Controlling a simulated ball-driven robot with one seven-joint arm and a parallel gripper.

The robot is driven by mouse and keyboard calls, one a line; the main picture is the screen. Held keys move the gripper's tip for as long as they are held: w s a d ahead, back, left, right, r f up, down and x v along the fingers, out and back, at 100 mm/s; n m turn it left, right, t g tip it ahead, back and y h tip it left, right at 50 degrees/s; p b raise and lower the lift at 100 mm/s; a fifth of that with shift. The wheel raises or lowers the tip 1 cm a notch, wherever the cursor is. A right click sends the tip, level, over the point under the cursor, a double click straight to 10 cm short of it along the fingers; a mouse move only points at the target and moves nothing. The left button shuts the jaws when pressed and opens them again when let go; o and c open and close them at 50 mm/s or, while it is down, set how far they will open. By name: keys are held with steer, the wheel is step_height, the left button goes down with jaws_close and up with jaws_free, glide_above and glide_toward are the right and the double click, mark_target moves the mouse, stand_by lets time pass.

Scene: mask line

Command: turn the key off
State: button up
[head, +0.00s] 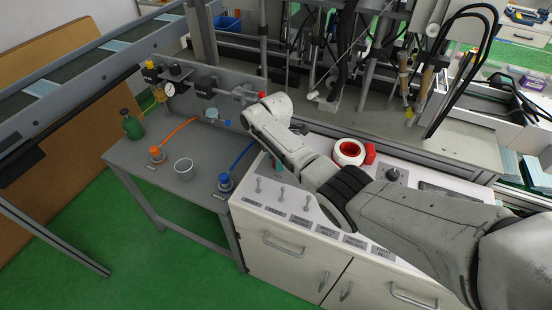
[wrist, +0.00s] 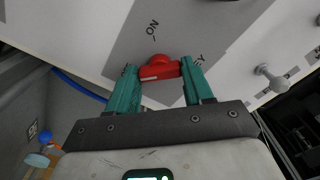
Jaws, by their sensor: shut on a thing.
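The red key (wrist: 158,62) shows in the wrist view on a grey label plate (wrist: 180,25) on a white panel. The word ON is printed above it, and lettering to its right is partly covered by a finger. My gripper (wrist: 160,72) has its two teal fingers on either side of the key's red bar and is shut on it. The bar lies nearly level in the wrist view, tilted slightly. In the head view my arm hides the key, and only a bit of teal finger (head: 277,165) shows beside the arm.
A grey cup (head: 184,169) stands on the left table.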

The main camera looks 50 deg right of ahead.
stand_by(0.3)
steer(key=o, duration=1)
steer(key=shift+o, duration=0.2)
step_height(320, 180, up, 11)
steer(key=shift+s+f, duration=0.1)
steer(key=shift+f, duration=0.05)
stand_by(0.4)
